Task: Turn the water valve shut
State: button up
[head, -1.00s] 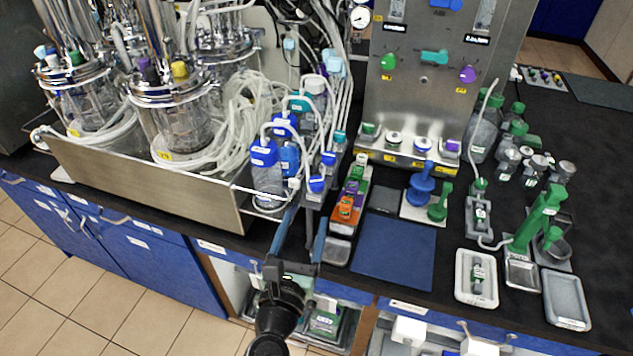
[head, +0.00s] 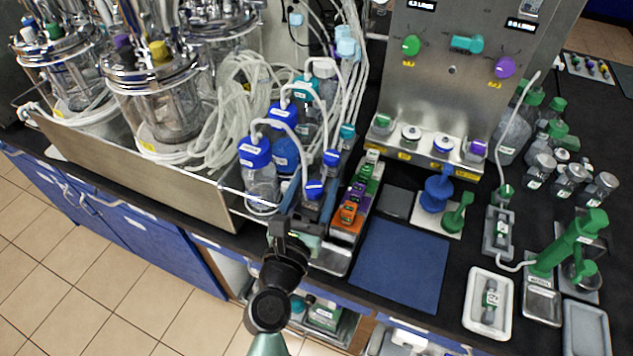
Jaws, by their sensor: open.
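A steel panel (head: 432,95) stands at the upper right. It carries a green knob (head: 411,45), a teal handle (head: 467,44) and a purple knob (head: 504,67). The labels are too small to read, so I cannot tell which one is the water valve. My gripper (head: 309,205) is open at the bench's front edge, below and left of the panel and apart from these knobs. Its fingers point away from me, near the blue-capped bottles, and look empty. The fingertips are hard to make out against the bottles.
Blue-capped bottles (head: 258,170) and white tubing stand just beyond my gripper. A steel tray (head: 150,165) with glass vessels is at left. A narrow rack (head: 346,238) of coloured parts lies right of my gripper. A blue mat (head: 400,263) is bare. Green-handled equipment (head: 570,243) stands at right.

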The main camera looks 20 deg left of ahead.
grip_shut()
jog(key=shift+f+m+h+b, duration=0.1)
jog(key=shift+m+h+b, duration=0.2)
jog(key=shift+h+b, duration=0.2)
jog(key=shift+a+m+h+b, duration=0.1)
jog(key=shift+m+h+b, duration=0.5)
jog(key=shift+h, duration=0.3)
jog(key=m+g+h+b, duration=0.1)
jog(key=m+h+b, duration=0.2)
jog(key=h, duration=0.2)
jog(key=shift+m, duration=0.3)
jog(key=shift+g+h, duration=0.3)
jog(key=shift+h, duration=0.3)
jog(key=shift+m, duration=0.4)
